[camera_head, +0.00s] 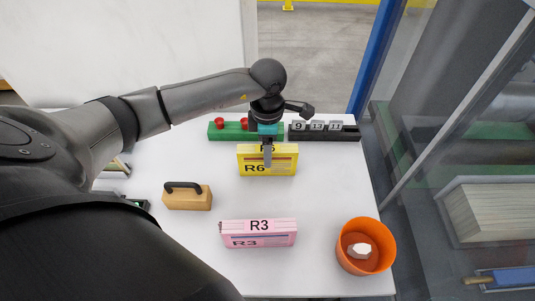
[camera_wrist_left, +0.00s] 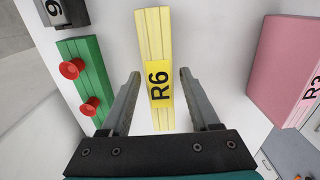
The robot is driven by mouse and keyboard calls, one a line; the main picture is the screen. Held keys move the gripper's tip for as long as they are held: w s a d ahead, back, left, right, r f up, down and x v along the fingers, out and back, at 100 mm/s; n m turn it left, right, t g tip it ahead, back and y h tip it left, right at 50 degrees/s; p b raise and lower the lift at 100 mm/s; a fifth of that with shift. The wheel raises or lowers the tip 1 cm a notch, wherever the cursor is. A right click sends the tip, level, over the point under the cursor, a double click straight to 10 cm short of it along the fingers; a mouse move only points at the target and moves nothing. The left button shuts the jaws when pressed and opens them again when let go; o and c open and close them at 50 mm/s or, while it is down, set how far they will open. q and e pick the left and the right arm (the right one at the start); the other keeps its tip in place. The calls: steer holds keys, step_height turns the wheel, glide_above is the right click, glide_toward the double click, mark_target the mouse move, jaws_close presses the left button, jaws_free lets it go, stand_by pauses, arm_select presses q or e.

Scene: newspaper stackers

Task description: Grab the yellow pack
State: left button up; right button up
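The yellow pack (camera_head: 268,168), labelled R6, stands on the white table in the head view, near the back middle. My left gripper (camera_head: 267,158) is above it, with a finger in front of its top. In the left wrist view the yellow pack (camera_wrist_left: 155,60) runs between the two open fingers of my left gripper (camera_wrist_left: 158,85), with clear gaps at both sides. The fingers do not appear to touch it. My right gripper is in neither view.
A pink R3 pack (camera_head: 258,240) stands nearer the front. A green block with red knobs (camera_head: 222,134) and a black number holder (camera_head: 345,133) lie behind. An orange bucket (camera_head: 366,262) is at front right, a wooden block with black handle (camera_head: 187,203) at left.

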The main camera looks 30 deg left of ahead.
arm_select(q)
jaws_close()
stand_by(0.6)
